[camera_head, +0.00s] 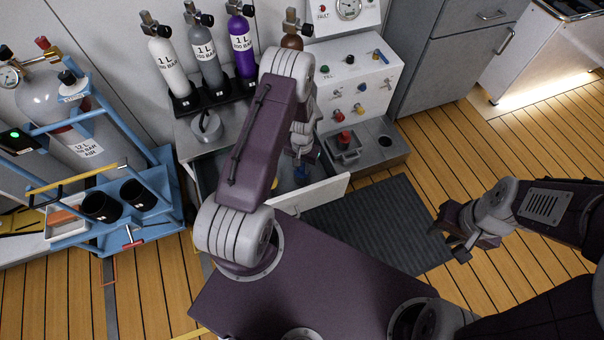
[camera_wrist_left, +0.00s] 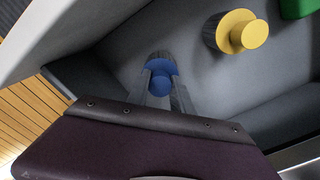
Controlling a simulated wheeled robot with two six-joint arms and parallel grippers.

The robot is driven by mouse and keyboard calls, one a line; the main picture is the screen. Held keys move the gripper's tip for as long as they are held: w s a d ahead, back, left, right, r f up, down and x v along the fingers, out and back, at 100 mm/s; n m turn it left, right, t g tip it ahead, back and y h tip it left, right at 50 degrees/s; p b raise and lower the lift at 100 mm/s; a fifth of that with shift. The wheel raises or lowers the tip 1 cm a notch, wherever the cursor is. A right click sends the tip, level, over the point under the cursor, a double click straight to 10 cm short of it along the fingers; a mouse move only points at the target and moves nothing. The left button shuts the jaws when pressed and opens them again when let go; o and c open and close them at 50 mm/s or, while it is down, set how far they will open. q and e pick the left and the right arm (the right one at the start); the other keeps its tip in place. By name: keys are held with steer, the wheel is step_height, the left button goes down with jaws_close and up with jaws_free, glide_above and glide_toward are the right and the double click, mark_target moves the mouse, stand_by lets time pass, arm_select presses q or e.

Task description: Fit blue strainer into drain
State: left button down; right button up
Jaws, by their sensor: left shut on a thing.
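The blue strainer (camera_wrist_left: 160,76) is in the open drawer, a small round piece with a knob. My left gripper (camera_wrist_left: 160,90) is shut on it, with a finger on each side. In the head view the blue strainer (camera_head: 302,176) shows below my left gripper (camera_head: 300,158), partly hidden by the arm. A dark round hole (camera_head: 385,141), which looks like the drain, is in the grey ledge right of the drawer. My right gripper (camera_head: 452,238) is open and empty above the floor at the right.
A yellow piece (camera_wrist_left: 242,32) and a green piece (camera_wrist_left: 297,8) lie in the same drawer (camera_head: 325,195). A square fixture with a red top (camera_head: 345,138) sits beside the hole. The white fill panel (camera_head: 350,80) rises behind the ledge. A dark mat (camera_head: 375,225) lies in front.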

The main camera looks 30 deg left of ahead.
stand_by(0.7)
arm_select(q)
step_height(320, 180, up, 9)
steer(key=p, duration=0.4)
steer(key=shift+r+p, duration=0.35)
steer(key=shift+r, duration=0.15)
